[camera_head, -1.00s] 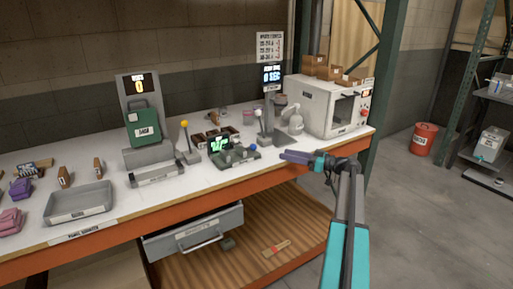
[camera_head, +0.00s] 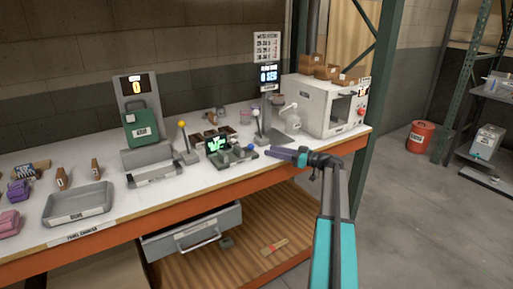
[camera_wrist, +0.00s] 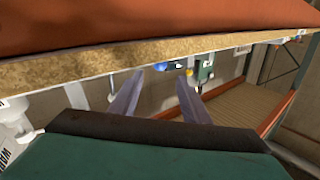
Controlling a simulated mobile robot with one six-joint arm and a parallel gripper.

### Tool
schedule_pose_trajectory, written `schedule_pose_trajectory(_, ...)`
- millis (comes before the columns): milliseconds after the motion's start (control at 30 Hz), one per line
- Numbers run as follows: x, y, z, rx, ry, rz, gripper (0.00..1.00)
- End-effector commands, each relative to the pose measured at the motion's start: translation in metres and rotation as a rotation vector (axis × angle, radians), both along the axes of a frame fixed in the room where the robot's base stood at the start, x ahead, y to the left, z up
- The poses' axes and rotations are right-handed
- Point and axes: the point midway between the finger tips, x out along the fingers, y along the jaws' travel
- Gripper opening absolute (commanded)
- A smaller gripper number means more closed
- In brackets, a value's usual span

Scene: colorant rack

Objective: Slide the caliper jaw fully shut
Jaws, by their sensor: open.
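What looks like the caliper (camera_head: 232,156) is a dark grey-green device lying on the bench, with a green-lit display (camera_head: 218,145) and a blue knob (camera_head: 250,147) at its right end. I cannot tell how far its jaw stands open. My gripper (camera_head: 268,151) is at the bench's front edge, just right of the device, its purple fingers pointing left. In the wrist view, my gripper (camera_wrist: 160,75) has its two fingers apart with nothing between them. A blue part (camera_wrist: 172,66) and a green part (camera_wrist: 205,72) show beyond the fingertips, apart from them.
A post with a blue-lit display (camera_head: 269,76) and a white oven-like box (camera_head: 327,105) stand behind my gripper. A yellow-knobbed lever (camera_head: 184,140) stands left of the device. A grey tray (camera_head: 78,204) is further left. An open drawer (camera_head: 195,232) juts out below the bench.

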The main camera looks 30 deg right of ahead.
Motion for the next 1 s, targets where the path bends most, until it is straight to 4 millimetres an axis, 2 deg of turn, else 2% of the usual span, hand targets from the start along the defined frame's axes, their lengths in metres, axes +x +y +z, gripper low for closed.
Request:
schedule_pose_trajectory(500,0.059,0.039,0.001,0.000,0.000,0.001,0.43)
schedule_pose_trajectory(700,0.068,0.046,0.000,0.000,0.000,0.001,0.43)
schedule_pose_trajectory(1000,0.069,0.047,0.000,0.000,0.000,0.000,0.43)
